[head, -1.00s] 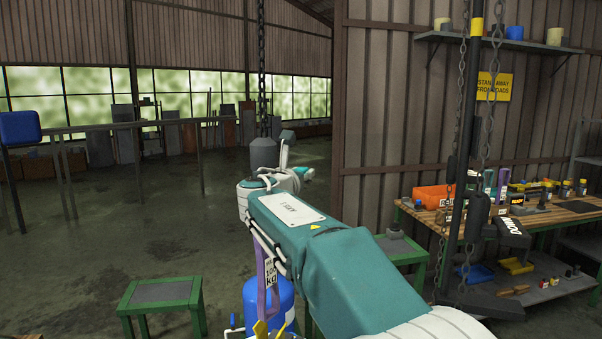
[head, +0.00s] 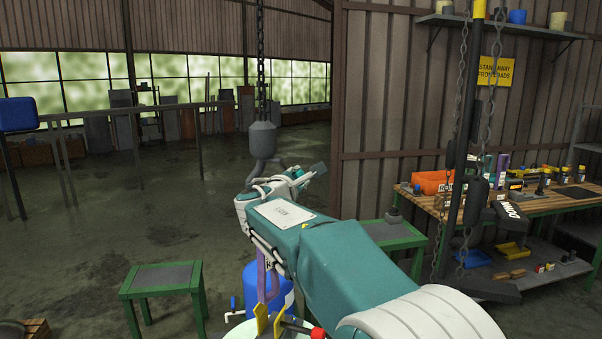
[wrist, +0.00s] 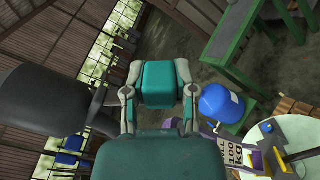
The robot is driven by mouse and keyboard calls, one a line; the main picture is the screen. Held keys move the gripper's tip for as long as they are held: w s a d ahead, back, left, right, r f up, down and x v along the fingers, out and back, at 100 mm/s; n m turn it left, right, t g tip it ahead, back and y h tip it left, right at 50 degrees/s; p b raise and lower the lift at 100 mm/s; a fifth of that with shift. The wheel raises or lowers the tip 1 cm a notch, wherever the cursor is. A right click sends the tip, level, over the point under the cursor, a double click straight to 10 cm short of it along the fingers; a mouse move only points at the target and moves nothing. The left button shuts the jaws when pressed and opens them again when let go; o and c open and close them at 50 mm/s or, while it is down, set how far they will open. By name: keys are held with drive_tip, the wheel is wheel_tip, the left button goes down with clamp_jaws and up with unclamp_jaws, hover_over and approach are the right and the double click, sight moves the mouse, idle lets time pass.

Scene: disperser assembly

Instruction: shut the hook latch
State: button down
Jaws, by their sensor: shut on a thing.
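The dark grey crane hook (head: 263,140) hangs on a chain at the centre of the head view. Its big rounded body also shows at the left of the wrist view (wrist: 40,100). My gripper (head: 290,182) is right below and in front of the hook in the head view, hiding its lower part. In the wrist view my gripper (wrist: 160,85) has its jaws drawn together beside the hook's dark parts. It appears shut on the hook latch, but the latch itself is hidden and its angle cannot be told.
A purple sling (wrist: 210,150) with a 100 kg label hangs below, near a blue drum (wrist: 221,104). A green-framed stand (head: 162,281) is at the lower left. A workbench (head: 570,207) with tools is at the right, behind a dark post and chains.

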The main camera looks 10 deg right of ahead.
drive_tip(key=f+m, duration=0.1)
drive_tip(key=a+m, duration=0.1)
drive_tip(key=m, duration=0.1)
drive_tip(key=shift+w+f+m, duration=0.3)
drive_tip(key=shift+w+f, duration=0.05)
drive_tip(key=shift+w+a+f+m, duration=0.2)
drive_tip(key=shift+a+f+m, duration=0.15)
drive_tip(key=shift+m, duration=0.6)
drive_tip(key=shift+w+a+f+m, duration=0.25)
drive_tip(key=shift+a+m, duration=0.1)
drive_tip(key=shift+m, duration=0.6)
drive_tip(key=shift+c, duration=2)
unclamp_jaws()
drive_tip(key=shift+f, duration=0.1)
drive_tip(key=shift+r, duration=0.2)
drive_tip(key=v, duration=1.2)
